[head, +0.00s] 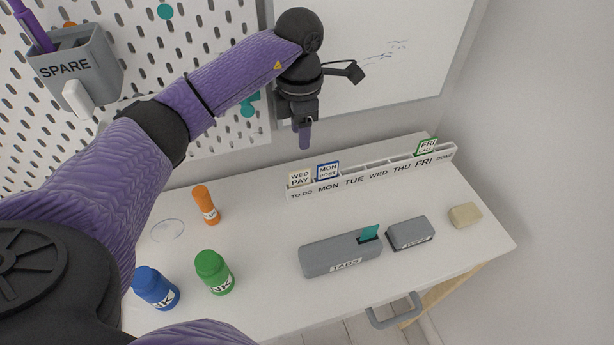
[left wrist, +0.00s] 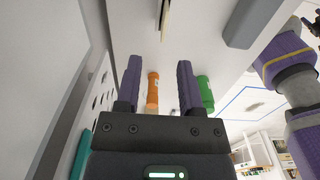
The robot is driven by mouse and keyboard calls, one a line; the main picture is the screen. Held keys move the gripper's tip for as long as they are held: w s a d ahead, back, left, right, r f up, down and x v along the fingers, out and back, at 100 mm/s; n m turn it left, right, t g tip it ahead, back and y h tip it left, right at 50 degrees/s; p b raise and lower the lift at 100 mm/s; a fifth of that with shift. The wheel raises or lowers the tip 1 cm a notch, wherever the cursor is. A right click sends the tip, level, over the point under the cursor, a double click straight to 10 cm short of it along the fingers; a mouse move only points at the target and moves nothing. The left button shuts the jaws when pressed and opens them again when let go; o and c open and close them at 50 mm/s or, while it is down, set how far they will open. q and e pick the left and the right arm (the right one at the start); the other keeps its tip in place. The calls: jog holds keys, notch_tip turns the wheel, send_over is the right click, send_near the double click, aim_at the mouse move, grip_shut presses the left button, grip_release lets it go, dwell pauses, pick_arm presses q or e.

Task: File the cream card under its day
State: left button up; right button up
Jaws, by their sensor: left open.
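The cream card (head: 300,177), marked WED PAY, stands in the TO DO slot at the left end of the white day rack (head: 330,189). The rack's labels run TO DO, MON, TUE, WED, THU, FRI, DONE. A blue-edged card (head: 327,171), marked MON POST, stands in MON. A green-edged card (head: 427,147), marked FRI CALL, stands in FRI. TUE, WED and THU show no card. My left gripper (head: 305,143) is apart from the cream card, above and behind it in the head view. In the left wrist view its two fingers (left wrist: 159,68) are spread with nothing held between them. My right gripper is out of view.
A grey TABS box (head: 330,259) with a teal tab, another grey box (head: 410,233) and a beige block (head: 464,215) lie in front of the rack. A pegboard and whiteboard rise behind.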

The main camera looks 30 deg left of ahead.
aim_at(299, 171)
pick_arm(q)
jog(key=f, duration=0.3)
jog(key=f+b, duration=0.1)
jog(key=f, duration=0.2)
jog(key=s+f+b, duration=0.1)
jog(key=f, duration=0.2)
jog(key=shift+w+f, duration=0.1)
jog(key=shift+f, duration=0.15)
jog(key=c, duration=0.6)
grip_shut()
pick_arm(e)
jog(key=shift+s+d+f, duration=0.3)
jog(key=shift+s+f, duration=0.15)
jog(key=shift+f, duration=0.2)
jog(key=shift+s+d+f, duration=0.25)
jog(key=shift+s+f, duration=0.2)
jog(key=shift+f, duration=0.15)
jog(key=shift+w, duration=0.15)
